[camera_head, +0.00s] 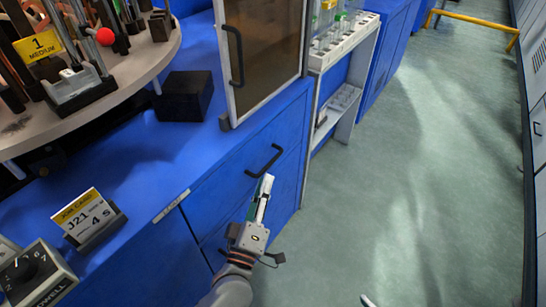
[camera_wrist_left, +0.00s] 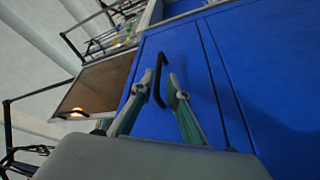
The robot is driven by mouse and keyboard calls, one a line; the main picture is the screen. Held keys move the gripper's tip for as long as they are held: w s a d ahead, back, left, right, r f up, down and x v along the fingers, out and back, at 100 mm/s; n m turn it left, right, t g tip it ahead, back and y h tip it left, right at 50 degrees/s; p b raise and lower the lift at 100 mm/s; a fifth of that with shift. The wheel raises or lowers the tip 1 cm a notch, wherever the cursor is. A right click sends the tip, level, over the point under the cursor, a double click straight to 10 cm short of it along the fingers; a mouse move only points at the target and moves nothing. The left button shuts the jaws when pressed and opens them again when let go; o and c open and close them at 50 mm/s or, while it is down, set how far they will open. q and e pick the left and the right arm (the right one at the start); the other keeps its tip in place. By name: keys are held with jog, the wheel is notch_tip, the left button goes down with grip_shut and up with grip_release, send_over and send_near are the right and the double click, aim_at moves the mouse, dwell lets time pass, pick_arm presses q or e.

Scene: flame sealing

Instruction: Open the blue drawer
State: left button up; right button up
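The blue drawer (camera_head: 287,133) is in the front of the blue cabinet, with a black bar handle (camera_head: 264,160). It looks shut, flush with the cabinet front. My left gripper (camera_head: 267,180) is just below the handle in the head view, seen nearly edge-on. In the left wrist view, the two fingers of my left gripper (camera_wrist_left: 161,84) are apart, and the black handle (camera_wrist_left: 157,80) appears between them. I cannot tell whether they touch it. A small pale tip (camera_head: 368,300) at the bottom edge may be my right gripper; the rest is out of view.
A framed brown panel door (camera_head: 265,50) with its own black handle stands above the drawer. A black block (camera_head: 184,96), a job card (camera_head: 86,216) and a dial box (camera_head: 35,275) sit on the blue top. Green floor (camera_head: 420,170) is clear to the right.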

aim_at(272, 161)
pick_arm(q)
jog(key=b+x, duration=0.1)
jog(key=x, duration=0.6)
jog(key=shift+w+r, duration=0.15)
grip_shut()
